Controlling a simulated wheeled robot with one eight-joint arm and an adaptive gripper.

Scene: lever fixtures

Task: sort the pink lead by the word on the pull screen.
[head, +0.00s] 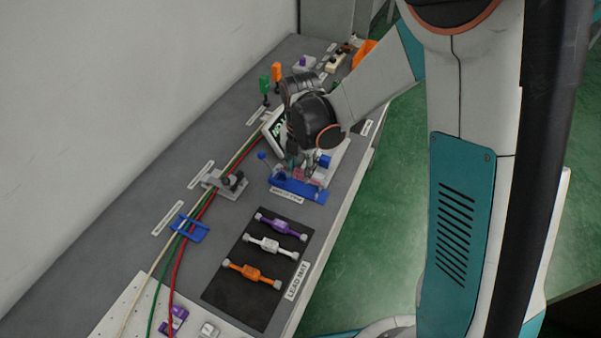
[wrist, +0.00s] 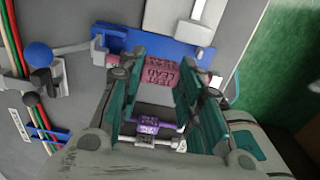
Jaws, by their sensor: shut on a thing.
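The pink lead (wrist: 162,75) is between the fingers of my gripper (wrist: 160,80) in the wrist view, with small print on its block. My gripper is shut on it. In the head view the lead shows as a bit of pink (head: 318,176) below my gripper (head: 303,172), at the blue fixture (head: 300,189). The blue fixture also shows in the wrist view (wrist: 140,42); I cannot tell whether the lead rests on it. The screen (head: 273,132) stands tilted behind my gripper, which covers part of it; its word is not readable.
The black lead mat (head: 222,289) holds purple (head: 280,227), white (head: 270,246) and orange (head: 252,273) leads. A blue ball-ended lever (wrist: 38,55) stands beside the blue fixture. Red, green and cream cables run along the bench at left. Green and orange handles (head: 277,71) stand farther back.

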